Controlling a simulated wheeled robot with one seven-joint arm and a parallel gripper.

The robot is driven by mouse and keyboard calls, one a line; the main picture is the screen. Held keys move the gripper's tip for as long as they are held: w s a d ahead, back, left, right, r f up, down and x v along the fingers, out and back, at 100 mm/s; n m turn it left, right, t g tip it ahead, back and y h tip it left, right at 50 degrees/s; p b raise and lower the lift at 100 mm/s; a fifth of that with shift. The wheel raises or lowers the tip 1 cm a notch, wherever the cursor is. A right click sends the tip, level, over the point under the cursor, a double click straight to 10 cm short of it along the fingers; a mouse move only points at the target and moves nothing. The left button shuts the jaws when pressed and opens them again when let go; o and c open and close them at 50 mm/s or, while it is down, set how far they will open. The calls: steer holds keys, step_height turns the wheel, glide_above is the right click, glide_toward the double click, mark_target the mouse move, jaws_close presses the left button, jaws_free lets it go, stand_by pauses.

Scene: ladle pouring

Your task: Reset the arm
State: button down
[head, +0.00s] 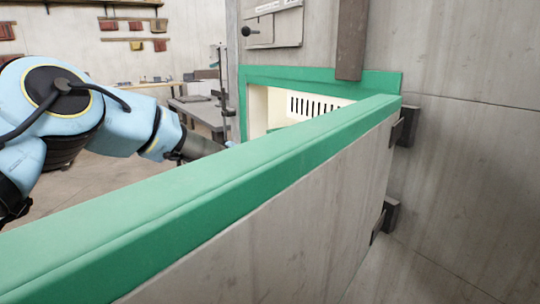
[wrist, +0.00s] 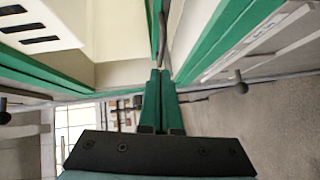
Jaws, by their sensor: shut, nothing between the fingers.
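My gripper (wrist: 160,74) shows in the wrist view with its two dark green fingers together and nothing between them. In the head view my light blue arm comes in from the left. Its end goes behind the green edge of an open door (head: 300,215), so the fingers are mostly hidden there. In the wrist view the fingers lie between a cream, slotted interior (wrist: 100,25) on the left and a grey panel with a green edge (wrist: 255,55) on the right. I cannot tell whether the fingers touch anything.
The door stands open on dark hinges (head: 390,215) and crosses the foreground. Behind it is a green-framed opening (head: 320,78) with a cream inside. A grey table (head: 197,113) stands beyond my arm. Wall shelves (head: 135,25) hang far back. Open floor shows at left.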

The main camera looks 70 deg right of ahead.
steer(key=shift+a+r, duration=0.1)
steer(key=shift+a, duration=0.7)
